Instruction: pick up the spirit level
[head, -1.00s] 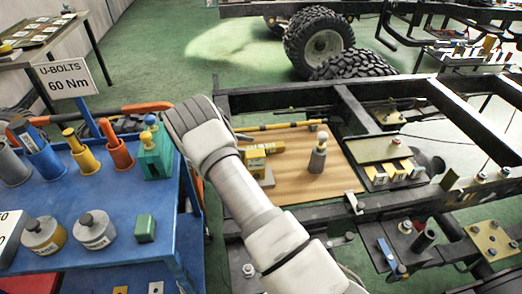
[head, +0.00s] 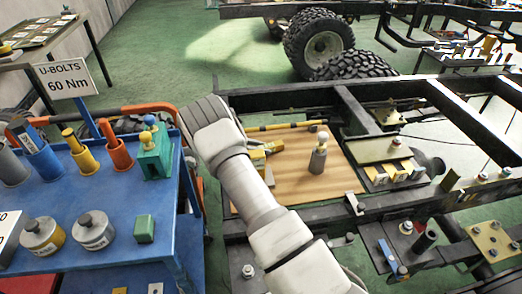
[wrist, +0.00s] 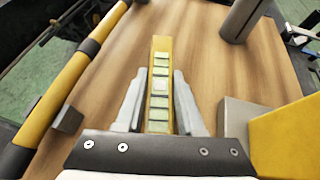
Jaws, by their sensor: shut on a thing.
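The spirit level is a slim yellow bar with a row of pale green windows (wrist: 160,58), in the middle of the wrist view. My gripper (wrist: 158,78) is shut on it, one grey finger along each side, and its far end sticks out past the fingertips. It lies over or on a wooden board (wrist: 215,65); I cannot tell whether it is clear of the board. In the head view a yellow end of it (head: 273,146) shows beside my wrist, which hides my fingers and the rest of it.
A yellow-and-black bar tool (head: 285,126) lies along the board's far side. A grey cylinder (head: 318,158) stands on the board. A yellow block (wrist: 290,135) is close on the right in the wrist view. A blue cart (head: 110,225) stands left, the black frame (head: 365,105) around the board.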

